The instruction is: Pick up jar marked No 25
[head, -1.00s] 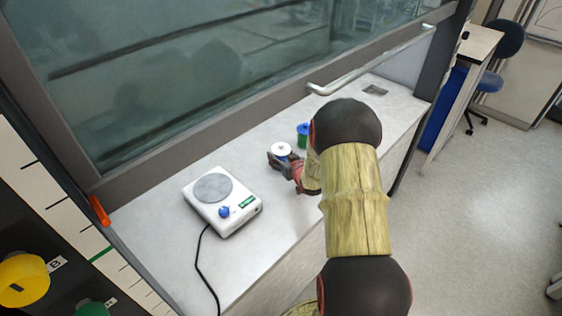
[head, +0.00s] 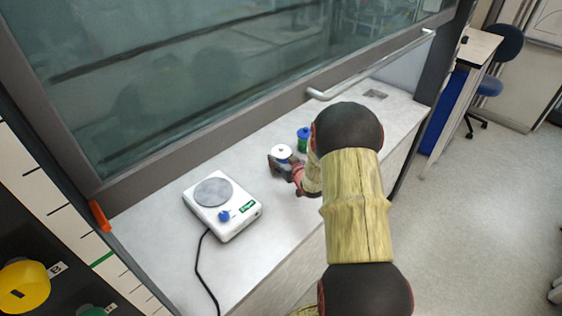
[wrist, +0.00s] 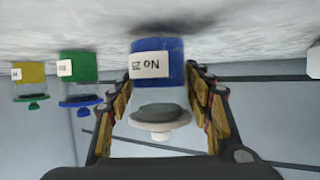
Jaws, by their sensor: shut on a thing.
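The jar marked No 25 (wrist: 158,66) shows upside down in the wrist view, with a blue band, a white label, clear glass and a white knobbed lid. In the head view its white top (head: 281,150) shows on the bench. My gripper (head: 283,161) is shut on this jar, with one finger on each side of it in the wrist view. The jar is at or very near the bench surface; I cannot tell whether it is clear of it.
A green jar with a blue lid (wrist: 79,70) stands close by, also in the head view (head: 303,139). A yellow jar with a green lid (wrist: 30,75) is farther along. A white hotplate (head: 236,222) with a cord is left on the bench. A raised glass sash (head: 200,100) runs behind.

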